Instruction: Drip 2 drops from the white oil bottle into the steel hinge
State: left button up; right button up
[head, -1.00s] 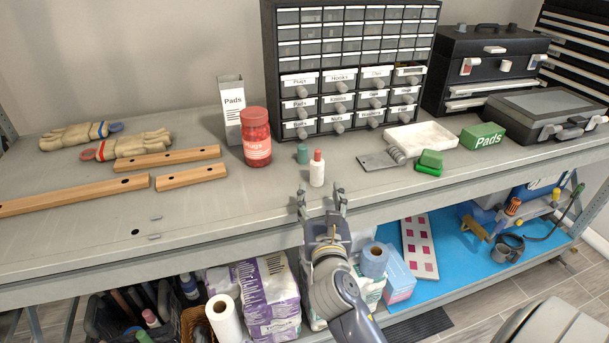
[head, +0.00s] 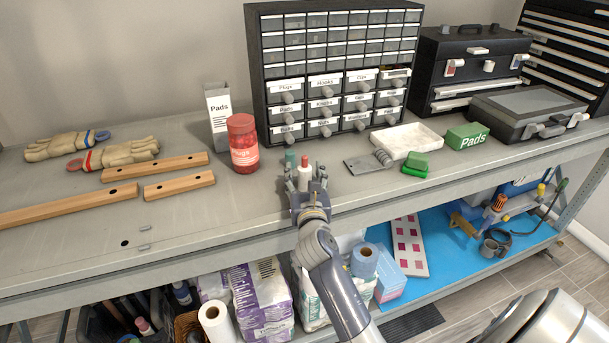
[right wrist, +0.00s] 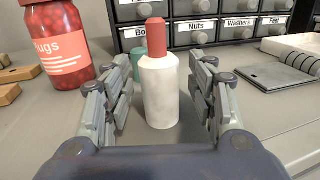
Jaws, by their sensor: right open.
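The white oil bottle (head: 304,175) with a red cap stands upright on the shelf top, in front of the drawer cabinet. My right gripper (head: 305,181) is open around it, with one finger on each side. In the right wrist view the bottle (right wrist: 160,92) stands between the open fingers (right wrist: 160,100), with a gap visible on both sides. The steel hinge (head: 370,162) lies flat on the shelf to the right of the bottle, its knuckle at the right end. It also shows at the right of the right wrist view (right wrist: 283,72). My left gripper is not in view.
A green bottle (head: 290,160) stands close behind the white one. A red jar of plugs (head: 243,147) stands to the left. The drawer cabinet (head: 335,75) stands behind.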

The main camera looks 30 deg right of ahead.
aim_at(306, 165)
jog(key=c, duration=1.2)
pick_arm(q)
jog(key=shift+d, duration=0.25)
pick_arm(e)
jog(key=shift+r, duration=0.45)
jog(key=shift+s+r, duration=0.25)
jog(key=shift+r, duration=0.4)
jog(key=shift+s+r, duration=0.2)
jog(key=shift+r, duration=0.4)
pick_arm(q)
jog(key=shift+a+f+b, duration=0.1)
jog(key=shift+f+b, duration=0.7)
pick_arm(e)
jog(key=s, duration=0.5)
jog(key=s+r, duration=0.1)
jog(key=s, duration=0.9)
jog(key=shift+s+a+r, duration=0.15)
jog(key=shift+a+r, duration=0.15)
jog(key=shift+a, duration=0.05)
